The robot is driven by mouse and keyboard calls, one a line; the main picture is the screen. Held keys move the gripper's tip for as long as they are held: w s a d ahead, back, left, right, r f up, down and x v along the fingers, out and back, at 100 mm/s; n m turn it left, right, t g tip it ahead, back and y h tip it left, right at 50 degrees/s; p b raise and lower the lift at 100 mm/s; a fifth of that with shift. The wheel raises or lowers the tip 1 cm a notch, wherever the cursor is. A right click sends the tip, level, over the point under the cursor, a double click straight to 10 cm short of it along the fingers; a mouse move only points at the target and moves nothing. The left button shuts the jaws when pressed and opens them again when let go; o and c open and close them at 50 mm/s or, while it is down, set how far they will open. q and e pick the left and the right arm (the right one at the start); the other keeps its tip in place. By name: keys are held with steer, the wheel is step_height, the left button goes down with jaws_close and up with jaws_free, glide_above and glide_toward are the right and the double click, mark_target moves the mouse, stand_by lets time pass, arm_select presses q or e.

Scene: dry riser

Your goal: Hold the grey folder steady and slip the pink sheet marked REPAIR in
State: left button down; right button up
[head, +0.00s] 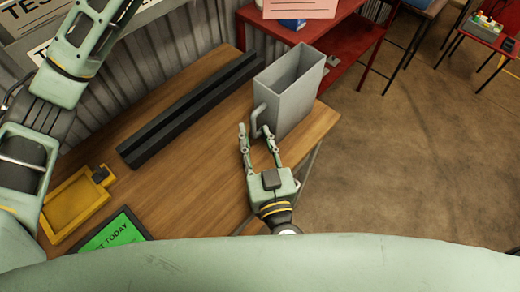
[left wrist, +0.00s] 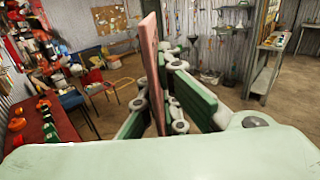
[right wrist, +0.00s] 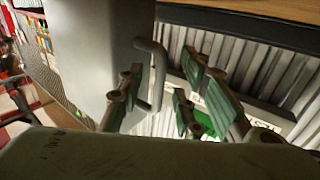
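The grey folder (head: 283,103), an open-topped upright box with a side handle (head: 258,118), stands near the right end of the wooden bench. In the right wrist view its wall (right wrist: 100,50) and handle (right wrist: 157,75) are close. My right gripper (head: 257,133) has its fingers spread at the handle, with gaps showing; contact is unclear. My left gripper (left wrist: 166,80) is shut on the pink sheet (left wrist: 151,45), seen edge-on. In the head view the sheet (head: 300,8) shows at the top edge, above and beyond the folder, cut off; its marking is unreadable. The left gripper is outside the head view.
A long black bar (head: 190,108) lies on the bench (head: 190,175) left of the folder. A yellow tray (head: 72,205) and a green-screened tablet (head: 113,232) are at the lower left. A red table (head: 345,45) stands behind the folder. Open floor lies to the right.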

steer(key=shift+w, duration=0.2)
steer(key=shift+c, duration=0.3)
jaws_close()
stand_by(0.6)
